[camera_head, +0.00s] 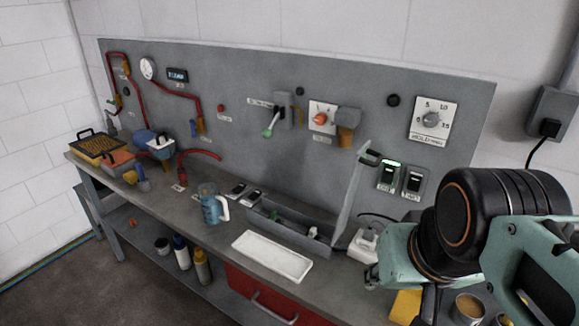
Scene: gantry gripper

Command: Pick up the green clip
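I cannot make out a green clip for certain. A small green-ended lever (270,125) hangs from a grey fitting on the back panel. A long grey open box (288,240) on the bench holds small dark and light items too small to tell apart. My teal and black arm fills the right side of the view and hides part of the bench there. My gripper's fingers do not show in this view.
A white tray (272,257) lies at the bench's front edge. A blue mug (212,208) stands left of the box. The box's raised lid (352,200) stands at its right. A yellow crate (96,148) sits far left.

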